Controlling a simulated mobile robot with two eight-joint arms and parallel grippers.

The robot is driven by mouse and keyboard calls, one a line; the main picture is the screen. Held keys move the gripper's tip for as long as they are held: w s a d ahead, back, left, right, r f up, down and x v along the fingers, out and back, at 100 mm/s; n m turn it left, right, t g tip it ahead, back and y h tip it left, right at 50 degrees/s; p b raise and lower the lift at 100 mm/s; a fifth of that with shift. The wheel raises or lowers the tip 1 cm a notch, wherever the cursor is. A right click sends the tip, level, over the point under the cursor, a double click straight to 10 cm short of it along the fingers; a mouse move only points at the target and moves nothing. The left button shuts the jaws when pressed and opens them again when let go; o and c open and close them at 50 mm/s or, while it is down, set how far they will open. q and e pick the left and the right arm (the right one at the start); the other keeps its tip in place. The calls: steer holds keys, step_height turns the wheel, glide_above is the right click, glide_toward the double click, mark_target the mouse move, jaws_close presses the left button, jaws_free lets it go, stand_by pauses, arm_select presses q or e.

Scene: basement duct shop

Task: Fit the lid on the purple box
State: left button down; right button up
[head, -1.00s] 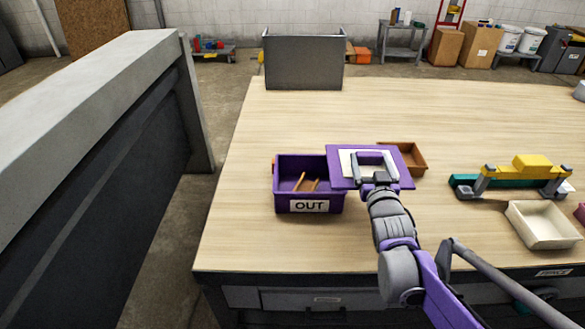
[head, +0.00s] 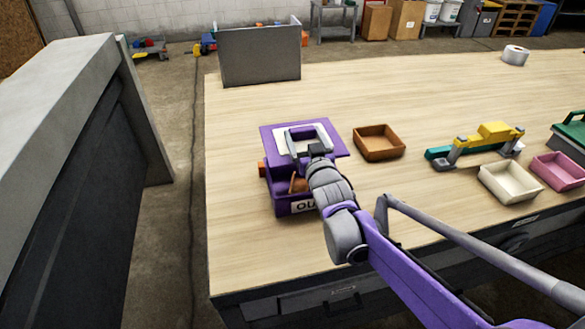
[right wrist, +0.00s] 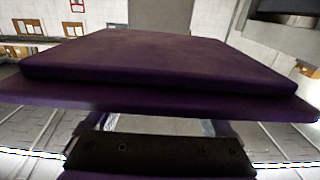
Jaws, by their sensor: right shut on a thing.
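The purple box (head: 280,205) stands on the workbench, with a white label on its front that reads "OUT" and is partly covered by my arm. Orange-brown pieces (head: 298,184) show inside its front part. The flat purple lid (head: 341,149), with a white patch on top, is held over the box and hides its back part. It looks raised and turned relative to the box, with its right side reaching past the box. My right gripper (head: 308,137) is shut on the lid; the lid's purple slab (right wrist: 160,65) fills the upper right wrist view. My left gripper is out of view.
A brown tray (head: 379,155) sits just right of the lid. A yellow-and-green tool (head: 480,142), a cream tray (head: 508,195) and a pink tray (head: 558,184) lie farther right. A grey upright panel (head: 260,55) stands at the back. The bench left edge is near the box.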

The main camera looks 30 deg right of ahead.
steer(key=f, duration=0.3)
steer(key=f+b, duration=0.1)
steer(key=shift+s+d+f, duration=0.15)
steer(key=shift+d+f, duration=0.1)
steer(key=shift+f, duration=0.15)
steer(key=shift+f+b, duration=0.55)
steer(key=shift+f, duration=1.55)
steer(key=shift+f+b, duration=0.45)
steer(key=shift+f, duration=0.2)
steer(key=o, duration=1.2)
steer(key=shift+r, duration=0.15)
